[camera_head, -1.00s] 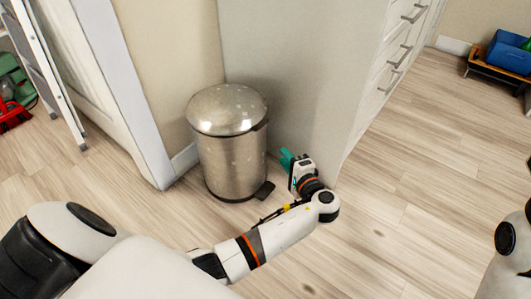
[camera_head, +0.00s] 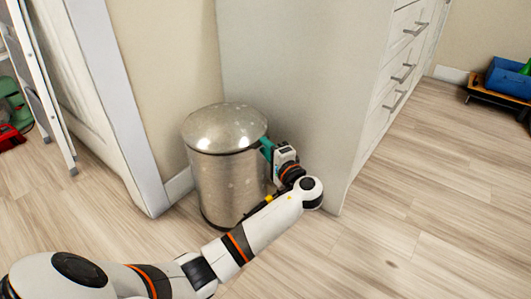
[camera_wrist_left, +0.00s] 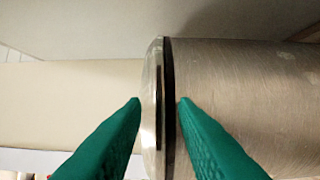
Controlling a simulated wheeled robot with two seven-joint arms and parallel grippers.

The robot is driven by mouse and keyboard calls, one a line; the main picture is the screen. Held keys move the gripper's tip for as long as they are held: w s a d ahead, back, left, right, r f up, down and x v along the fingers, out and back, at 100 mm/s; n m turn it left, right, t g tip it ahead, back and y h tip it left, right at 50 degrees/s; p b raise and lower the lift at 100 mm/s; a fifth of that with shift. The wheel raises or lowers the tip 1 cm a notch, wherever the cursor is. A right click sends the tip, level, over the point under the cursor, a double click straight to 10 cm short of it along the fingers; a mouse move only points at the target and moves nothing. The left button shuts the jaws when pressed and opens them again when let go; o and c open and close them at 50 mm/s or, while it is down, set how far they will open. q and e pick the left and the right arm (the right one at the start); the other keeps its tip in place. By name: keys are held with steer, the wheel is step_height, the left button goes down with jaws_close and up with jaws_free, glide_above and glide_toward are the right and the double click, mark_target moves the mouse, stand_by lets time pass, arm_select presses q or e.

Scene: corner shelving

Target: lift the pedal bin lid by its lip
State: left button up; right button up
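The pedal bin (camera_head: 224,185) is a brushed metal cylinder standing upright on the floor against the wall. Its domed lid (camera_head: 225,126) is down. My left gripper (camera_head: 266,148) is at the right side of the bin, near the lid's rim, where it hides the lip in the head view. In the left wrist view its two green fingers (camera_wrist_left: 160,101) are open, with the lid edge (camera_wrist_left: 152,85) and the dark rim band between the tips. The bin body (camera_wrist_left: 240,95) fills the right of that view. I cannot tell whether the fingers touch the lid. My right gripper is not in view.
A pale cabinet side (camera_head: 290,75) rises close behind and right of the bin, near my left gripper. A white door frame (camera_head: 120,110) and a stepladder (camera_head: 40,85) stand at the left. The wooden floor (camera_head: 420,210) at right is clear.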

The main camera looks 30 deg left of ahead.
arm_select(q)
steer(key=shift+w+a, duration=0.25)
steer(key=shift+a, duration=0.2)
jaws_close()
stand_by(1.2)
